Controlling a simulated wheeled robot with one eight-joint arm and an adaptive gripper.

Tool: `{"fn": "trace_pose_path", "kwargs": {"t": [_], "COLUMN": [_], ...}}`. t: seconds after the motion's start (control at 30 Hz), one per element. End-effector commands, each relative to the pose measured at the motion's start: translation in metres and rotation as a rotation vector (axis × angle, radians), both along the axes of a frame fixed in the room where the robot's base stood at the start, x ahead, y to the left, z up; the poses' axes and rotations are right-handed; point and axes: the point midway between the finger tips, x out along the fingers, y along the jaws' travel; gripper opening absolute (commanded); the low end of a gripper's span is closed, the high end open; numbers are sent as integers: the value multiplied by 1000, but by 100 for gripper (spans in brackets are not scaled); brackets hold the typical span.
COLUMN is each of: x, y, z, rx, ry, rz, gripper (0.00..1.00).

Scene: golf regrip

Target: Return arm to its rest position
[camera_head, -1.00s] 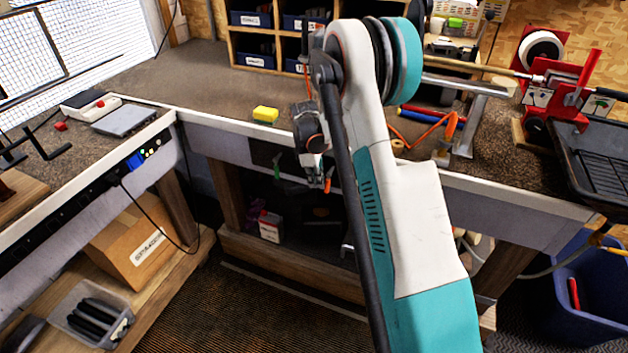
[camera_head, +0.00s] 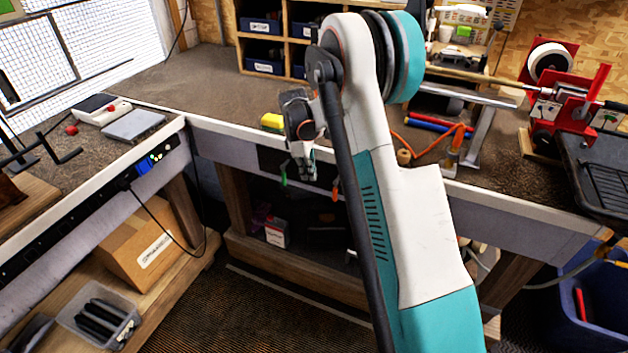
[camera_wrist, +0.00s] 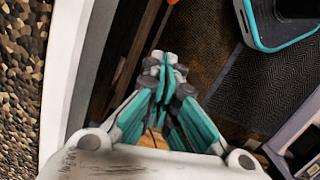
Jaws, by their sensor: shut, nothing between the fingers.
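My arm, white and teal, rises through the middle of the head view and bends over at the top. My gripper (camera_head: 302,172) hangs down in front of the bench's front edge, left of the arm. In the wrist view my gripper (camera_wrist: 165,65) has its teal fingers together with nothing between them. It points down toward the dark ribbed floor mat (camera_wrist: 240,85). The bench edge (camera_wrist: 70,70) runs along the left of that view, beside the gripper and apart from it.
A yellow sponge (camera_head: 272,121) lies on the workbench (camera_head: 190,85) behind my gripper. A red clamp holder (camera_head: 570,105) with a shaft stands at right, by a black tray (camera_head: 600,175). A cardboard box (camera_head: 145,238) sits on the left lower shelf. Open floor lies in front.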

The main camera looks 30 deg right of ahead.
Motion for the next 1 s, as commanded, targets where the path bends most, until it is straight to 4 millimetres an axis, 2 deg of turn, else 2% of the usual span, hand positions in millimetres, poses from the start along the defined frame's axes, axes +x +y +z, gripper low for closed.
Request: {"fn": "trace_pose_path", "kwargs": {"t": [0.03, 0.2, 0.57, 0.67, 0.77, 1.0], "x": [2, 5, 4, -3, -15, -56], "y": [2, 6, 10, 16, 27, 56], "z": [12, 30, 42, 61, 89, 155], "rx": [0, 0, -1, -2, -3, 10], "ry": [0, 0, -9, -35, -78, -201], "rz": [1, 1, -8, -31, -71, -189], "gripper": [0, 0, 0, 0, 0, 0]}}
